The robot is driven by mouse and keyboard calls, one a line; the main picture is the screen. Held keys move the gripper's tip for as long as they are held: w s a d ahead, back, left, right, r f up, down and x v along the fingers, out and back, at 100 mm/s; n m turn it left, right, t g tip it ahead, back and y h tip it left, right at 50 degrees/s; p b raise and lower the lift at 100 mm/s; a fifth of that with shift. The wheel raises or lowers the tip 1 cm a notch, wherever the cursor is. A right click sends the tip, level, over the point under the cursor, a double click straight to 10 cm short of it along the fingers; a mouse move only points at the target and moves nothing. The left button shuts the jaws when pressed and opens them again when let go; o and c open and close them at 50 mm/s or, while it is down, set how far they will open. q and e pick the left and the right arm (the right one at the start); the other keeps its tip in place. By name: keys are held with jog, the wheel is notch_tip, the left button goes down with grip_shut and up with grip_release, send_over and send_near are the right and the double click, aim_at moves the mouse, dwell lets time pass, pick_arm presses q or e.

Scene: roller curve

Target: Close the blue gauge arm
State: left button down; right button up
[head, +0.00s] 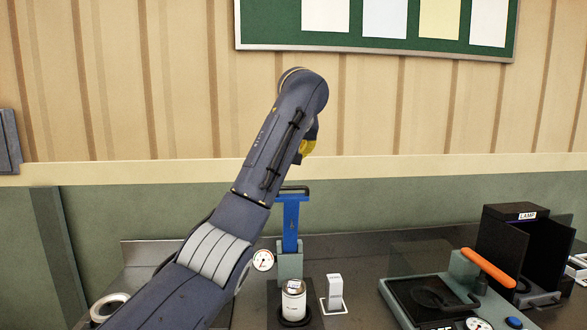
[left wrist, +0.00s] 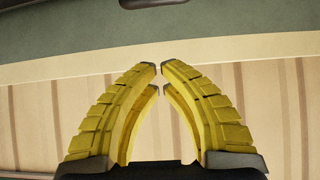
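The blue gauge arm (head: 291,222) stands upright in a grey-green base, with a dark crossbar handle at its top. A round dial (head: 263,260) is to the left of the base, and a pale can (head: 293,302) stands in front. My left gripper (head: 308,146) is above the handle, apart from it and partly hidden behind my forearm. In the left wrist view, the yellow fingers of my left gripper (left wrist: 158,68) lean together with tips almost meeting and nothing between them. A dark bar (left wrist: 152,2), possibly the handle, shows at the top edge there. My right gripper is not in view.
A white block (head: 335,292) stands right of the can. Farther right are a device with an orange handle (head: 488,267) and a black lamp box (head: 515,242). A ring-shaped part (head: 110,303) is at bottom left. The wall with a green board (head: 375,40) is behind.

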pick_arm(q)
jog(key=shift+w+a+f, duration=0.1)
jog(key=shift+w+f, duration=0.55)
jog(key=shift+f, duration=0.75)
jog(key=shift+w+a+f, duration=0.1)
jog(key=shift+w+f, duration=0.6)
jog(key=shift+f, duration=0.65)
jog(key=shift+w+a+f, duration=0.1)
jog(key=shift+w+f, duration=0.55)
jog(key=shift+f, duration=0.75)
